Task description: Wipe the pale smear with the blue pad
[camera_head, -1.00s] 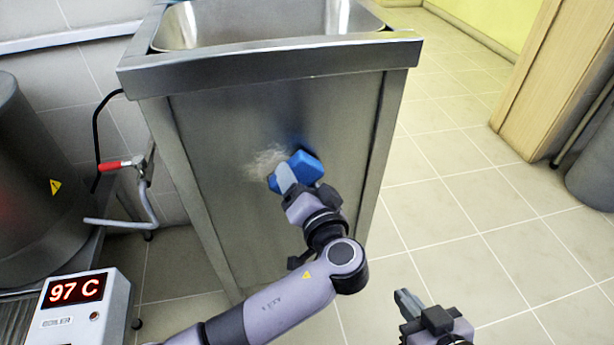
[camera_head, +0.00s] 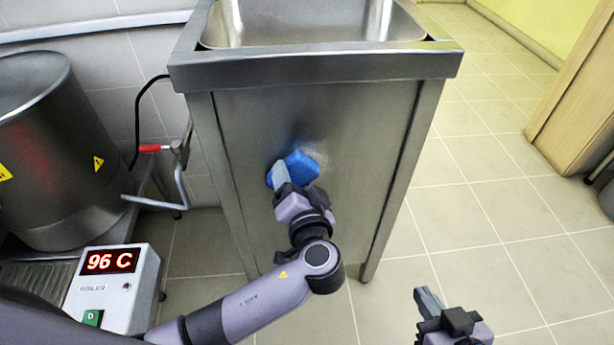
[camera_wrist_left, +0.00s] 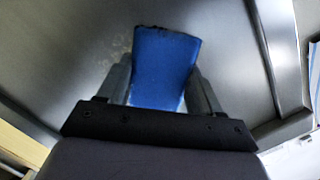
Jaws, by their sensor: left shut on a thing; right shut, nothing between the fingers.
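My left gripper (camera_head: 282,182) is shut on the blue pad (camera_head: 298,167), at the front panel (camera_head: 350,150) of the steel sink unit. The pad also fills the middle of the left wrist view (camera_wrist_left: 165,65), between the two fingers. It appears to be against the panel, though exact contact is hard to tell. Part of the pale smear (camera_head: 318,153) shows at the pad's upper right in the head view; the pad may hide more of it. Faint pale specks (camera_wrist_left: 122,45) show beside the pad in the wrist view. My right gripper (camera_head: 428,300) is shut and empty at the lower right.
The sink basin (camera_head: 300,22) is above the panel. A large steel pot (camera_head: 50,150) and a red-handled lever (camera_head: 160,149) stand at left. A boiler box (camera_head: 115,290) reads 96 C. The tiled floor (camera_head: 480,215) at right is clear.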

